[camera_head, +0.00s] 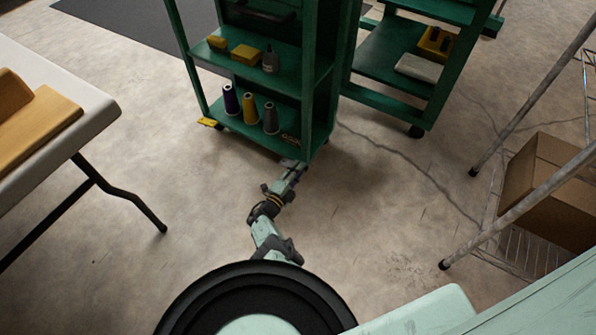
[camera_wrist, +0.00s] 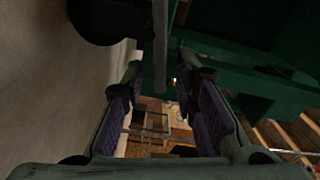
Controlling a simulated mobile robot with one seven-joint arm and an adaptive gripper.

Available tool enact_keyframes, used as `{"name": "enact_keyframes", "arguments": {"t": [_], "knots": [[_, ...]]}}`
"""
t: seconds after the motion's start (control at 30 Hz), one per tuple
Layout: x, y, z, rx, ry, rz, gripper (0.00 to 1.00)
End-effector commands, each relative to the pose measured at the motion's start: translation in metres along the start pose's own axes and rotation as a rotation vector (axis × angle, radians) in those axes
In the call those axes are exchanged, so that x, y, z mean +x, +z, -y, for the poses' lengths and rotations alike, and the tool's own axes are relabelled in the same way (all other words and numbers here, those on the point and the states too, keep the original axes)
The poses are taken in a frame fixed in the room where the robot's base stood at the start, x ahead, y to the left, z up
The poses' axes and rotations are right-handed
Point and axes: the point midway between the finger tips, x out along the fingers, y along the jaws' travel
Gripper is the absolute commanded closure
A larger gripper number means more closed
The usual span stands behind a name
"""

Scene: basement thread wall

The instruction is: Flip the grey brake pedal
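My gripper (camera_head: 292,166) reaches low to the front bottom corner of the green cart (camera_head: 322,115). In the wrist view its two purple-padded fingers (camera_wrist: 160,84) stand apart, with a gap between them. A narrow grey strip (camera_wrist: 160,45) hangs from the top of that view to between the fingertips; it may be the grey brake pedal seen edge-on, but I cannot be sure. I cannot tell whether a finger touches it. A dark round shape, perhaps a caster wheel (camera_wrist: 98,18), is at upper left. In the head view my gripper hides the pedal's area.
A yellow pedal (camera_head: 207,122) sticks out at the cart's left bottom corner. Thread spools (camera_head: 250,108) stand on its low shelf. A second green cart (camera_head: 388,98) is behind right. A table (camera_head: 100,112) is left, a wire rack with a cardboard box (camera_head: 550,190) right. Floor between is clear.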

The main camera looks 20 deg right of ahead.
Motion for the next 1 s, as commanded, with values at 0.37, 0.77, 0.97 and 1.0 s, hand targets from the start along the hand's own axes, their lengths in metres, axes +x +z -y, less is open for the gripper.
{"name": "enact_keyframes", "arguments": {"t": [0.37,0.77,0.97,1.0], "knots": [[0.000,0.000,0.000,0.000,0.000,0.000,1.00],[-0.001,0.000,-0.001,0.013,0.000,0.000,1.00],[-0.001,0.000,-0.009,0.185,-0.001,0.001,1.00],[-0.001,0.000,-0.011,0.232,-0.001,0.000,1.00]]}}
